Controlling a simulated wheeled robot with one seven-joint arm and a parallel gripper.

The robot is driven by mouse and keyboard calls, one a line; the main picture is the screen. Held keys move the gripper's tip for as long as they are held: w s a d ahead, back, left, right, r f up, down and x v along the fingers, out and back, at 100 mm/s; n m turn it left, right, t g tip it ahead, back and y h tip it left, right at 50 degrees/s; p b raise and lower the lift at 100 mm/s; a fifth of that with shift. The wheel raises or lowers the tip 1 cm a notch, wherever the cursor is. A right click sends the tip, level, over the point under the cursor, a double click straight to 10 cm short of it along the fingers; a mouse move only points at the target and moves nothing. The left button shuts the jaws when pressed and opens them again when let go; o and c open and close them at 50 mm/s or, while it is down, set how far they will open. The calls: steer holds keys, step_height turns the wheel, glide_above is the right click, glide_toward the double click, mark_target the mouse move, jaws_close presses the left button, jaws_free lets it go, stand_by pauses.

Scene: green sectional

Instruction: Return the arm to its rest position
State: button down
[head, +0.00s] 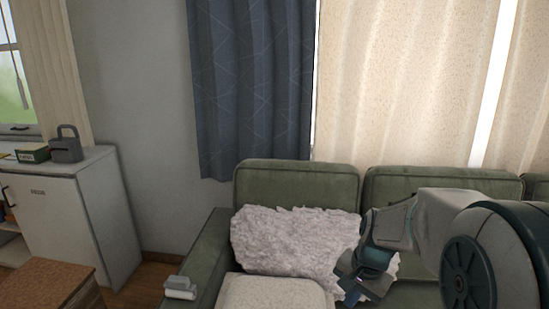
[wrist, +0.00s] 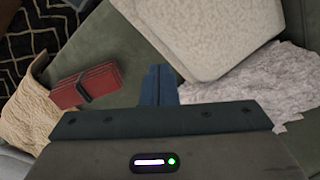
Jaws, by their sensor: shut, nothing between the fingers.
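My gripper (head: 354,288) is at the lower right of the head view, at the end of my grey arm, in front of the green sofa. In the wrist view my gripper (wrist: 160,84) shows as blue fingers close together, shut and empty, above the green seat. The arm reaches in from the right edge of the head view. It hides part of the sofa back and seat.
The green sofa (head: 297,178) carries a fluffy white pillow (head: 290,238) and a pale cushion (head: 272,292). A dark red bundle (wrist: 86,87) lies on the seat. A white cabinet (head: 62,220) and a wooden table (head: 42,284) stand left. Curtains (head: 250,90) hang behind.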

steer(key=s+a+r+n+p, duration=0.1)
steer(key=s+r+n+p, duration=0.1)
steer(key=s+r+n, duration=0.2)
steer(key=s+a+r+n+t+h+p, duration=0.1)
steer(key=s+r+n, duration=0.3)
steer(key=s, duration=0.6)
steer(key=shift+a+r+p, duration=0.15)
steer(key=shift+r+p, duration=0.35)
steer(key=shift+r, duration=0.2)
steer(key=shift+s, duration=0.1)
